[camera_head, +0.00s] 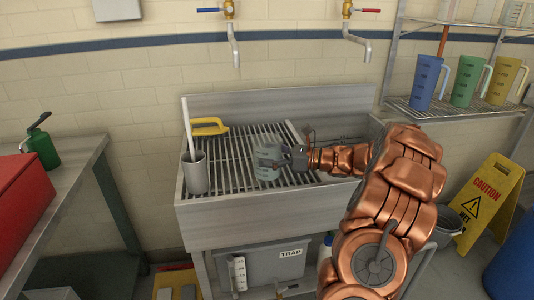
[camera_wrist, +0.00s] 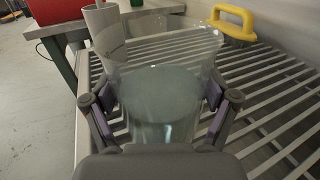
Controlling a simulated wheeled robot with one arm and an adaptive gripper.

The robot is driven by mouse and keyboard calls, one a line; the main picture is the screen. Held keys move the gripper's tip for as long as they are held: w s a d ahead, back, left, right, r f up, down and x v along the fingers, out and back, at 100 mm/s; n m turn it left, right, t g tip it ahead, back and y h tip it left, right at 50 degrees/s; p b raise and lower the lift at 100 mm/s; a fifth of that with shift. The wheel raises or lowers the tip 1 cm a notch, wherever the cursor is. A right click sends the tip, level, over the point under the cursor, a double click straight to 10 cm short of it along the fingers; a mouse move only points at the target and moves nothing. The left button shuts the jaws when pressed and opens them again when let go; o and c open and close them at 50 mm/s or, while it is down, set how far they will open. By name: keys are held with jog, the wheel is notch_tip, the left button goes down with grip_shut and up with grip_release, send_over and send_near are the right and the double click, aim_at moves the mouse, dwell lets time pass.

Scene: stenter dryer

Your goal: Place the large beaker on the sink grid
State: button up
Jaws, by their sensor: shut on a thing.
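The large beaker (camera_head: 267,160) is clear, pale-tinted glass and stands upright, as far as I can tell, over the slatted sink grid (camera_head: 232,168). In the wrist view the beaker (camera_wrist: 160,100) sits between both finger pads. My gripper (camera_head: 284,158) is shut on it, reaching in from the right; the gripper also shows in the wrist view (camera_wrist: 160,106). The beaker's base is at or just above the grid (camera_wrist: 265,100); I cannot tell whether it touches. The grid is the sink's metal slatted top.
A grey cup with a white stick (camera_head: 195,172) stands at the grid's left front. A yellow-handled brush (camera_head: 209,127) lies at the back left. Two taps (camera_head: 233,45) (camera_head: 357,40) hang above. Colored jugs (camera_head: 466,80) stand on a right shelf. Slats around the beaker are clear.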

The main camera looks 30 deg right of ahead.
jog(key=shift+f+b, duration=0.15)
jog(key=shift+b, duration=0.35)
jog(key=o, duration=1.5)
jog(key=shift+r+p, duration=0.2)
jog(key=shift+p, duration=0.1)
jog(key=shift+r+p, duration=0.15)
jog(key=shift+p, duration=0.15)
jog(key=b+v, duration=0.2)
jog(key=v, duration=1)
